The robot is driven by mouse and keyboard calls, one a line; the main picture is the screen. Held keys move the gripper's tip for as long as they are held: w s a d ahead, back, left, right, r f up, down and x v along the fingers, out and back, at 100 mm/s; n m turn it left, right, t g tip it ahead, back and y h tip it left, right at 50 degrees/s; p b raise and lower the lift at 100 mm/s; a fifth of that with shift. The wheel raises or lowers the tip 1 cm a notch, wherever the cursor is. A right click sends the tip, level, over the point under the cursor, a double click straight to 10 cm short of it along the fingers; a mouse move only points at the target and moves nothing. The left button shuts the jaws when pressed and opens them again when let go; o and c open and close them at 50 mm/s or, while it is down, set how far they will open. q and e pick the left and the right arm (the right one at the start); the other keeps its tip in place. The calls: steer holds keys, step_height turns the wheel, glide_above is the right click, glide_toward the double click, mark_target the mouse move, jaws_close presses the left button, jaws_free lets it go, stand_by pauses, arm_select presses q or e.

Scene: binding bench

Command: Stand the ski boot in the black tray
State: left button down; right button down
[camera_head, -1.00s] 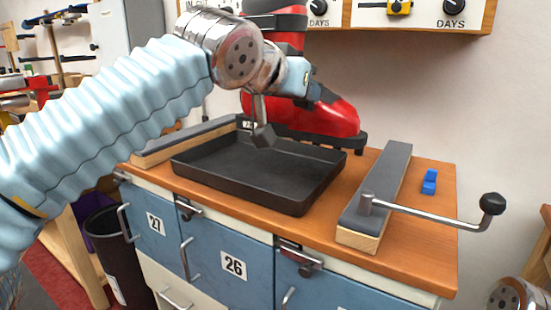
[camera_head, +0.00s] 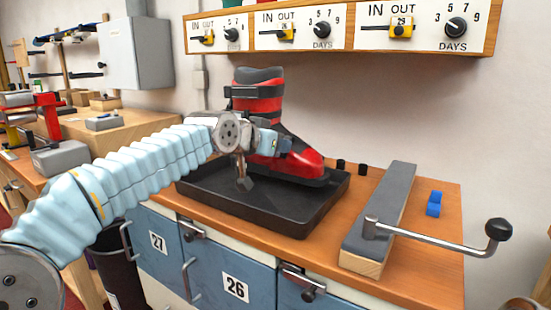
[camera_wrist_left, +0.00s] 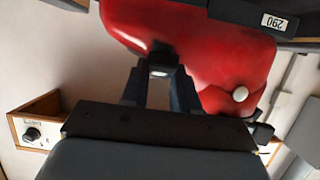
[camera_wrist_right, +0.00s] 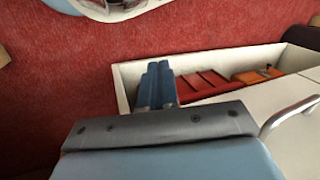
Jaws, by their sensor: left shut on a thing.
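The red and black ski boot (camera_head: 262,105) is upright, toe to the right, over the far part of the black tray (camera_head: 300,225). Its dark sole overlaps the tray's inside in the head view; I cannot tell whether it touches the floor. My left gripper (camera_head: 287,147) is shut on the boot, at its front side above the toe. The left wrist view shows the fingers (camera_wrist_left: 162,75) against the red shell (camera_wrist_left: 215,60). My right gripper (camera_wrist_right: 157,85) is shut and empty, away from the tray, above an open drawer.
A grey-topped clamp bar (camera_head: 385,215) with a crank handle (camera_head: 450,232) lies right of the tray. A blue block (camera_head: 434,204) and small black pegs (camera_head: 362,169) are on the bench. A control panel (camera_head: 340,30) hangs above. The open drawer (camera_wrist_right: 125,80) holds red items.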

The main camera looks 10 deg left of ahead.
arm_select(q)
steer(key=shift+f, duration=1.5)
steer(key=c, duration=0.8)
jaws_free()
steer(key=shift+f, duration=0.15)
steer(key=shift+c, duration=0.2)
steer(key=b+v, duration=0.2)
steer(key=v, duration=1)
